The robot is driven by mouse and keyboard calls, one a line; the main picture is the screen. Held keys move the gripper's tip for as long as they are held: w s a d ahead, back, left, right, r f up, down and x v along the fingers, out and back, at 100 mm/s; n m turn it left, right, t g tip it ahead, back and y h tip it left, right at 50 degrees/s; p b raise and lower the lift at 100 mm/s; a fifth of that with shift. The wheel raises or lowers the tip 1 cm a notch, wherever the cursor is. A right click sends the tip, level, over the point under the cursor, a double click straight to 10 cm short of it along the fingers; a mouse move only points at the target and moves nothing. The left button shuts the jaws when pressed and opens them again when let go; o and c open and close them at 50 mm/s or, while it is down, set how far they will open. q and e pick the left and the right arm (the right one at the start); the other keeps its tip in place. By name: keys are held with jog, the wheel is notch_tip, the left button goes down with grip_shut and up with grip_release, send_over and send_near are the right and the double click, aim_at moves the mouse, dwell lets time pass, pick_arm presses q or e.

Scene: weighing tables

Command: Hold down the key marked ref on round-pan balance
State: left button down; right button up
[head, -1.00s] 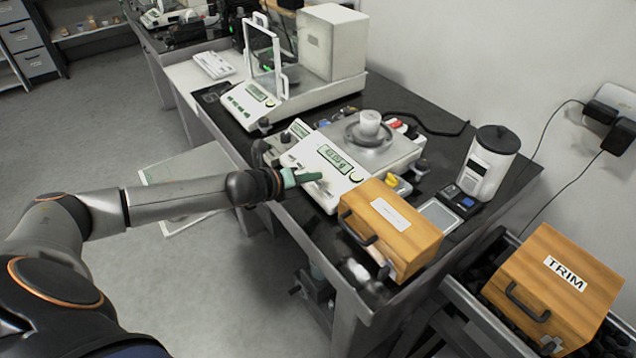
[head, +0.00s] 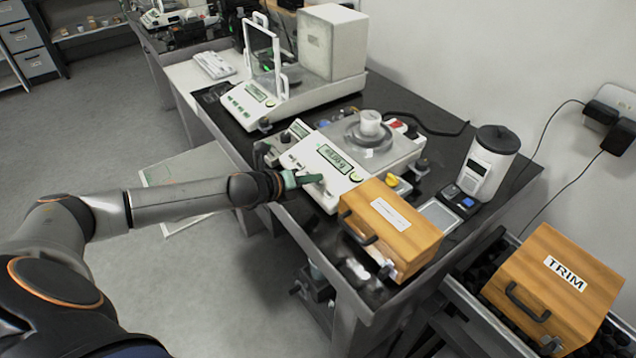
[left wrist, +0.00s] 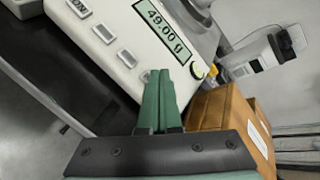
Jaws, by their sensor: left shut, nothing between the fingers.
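The round-pan balance (head: 328,189) stands on the dark bench with a white cylinder (head: 370,122) on its round pan (head: 368,137). Its display (left wrist: 168,26) reads 49.00 g in the left wrist view. My right gripper is out of view.
A wooden box (head: 390,228) stands close to the right of the balance front. A second balance with a glass shield (head: 264,58) is behind to the left. A white canister (head: 487,163) and a TRIM box (head: 553,287) are at the right.

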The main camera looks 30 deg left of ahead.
pick_arm(q)
jog(key=shift+w+d+f, duration=0.1)
jog(key=shift+f, duration=0.45)
dwell(1.9)
jog(key=shift+r, duration=0.1)
dwell(1.2)
jog(key=shift+s+r+p, duration=0.2)
jog(key=shift+r+p, duration=0.55)
jog(key=shift+p, duration=0.1)
jog(key=r+p, duration=0.1)
jog(key=s+r+p, duration=0.1)
jog(key=r+p, duration=0.2)
jog(key=p, duration=0.1)
jog(key=shift+s+a+r, duration=0.15)
jog(key=shift+a+r, duration=0.25)
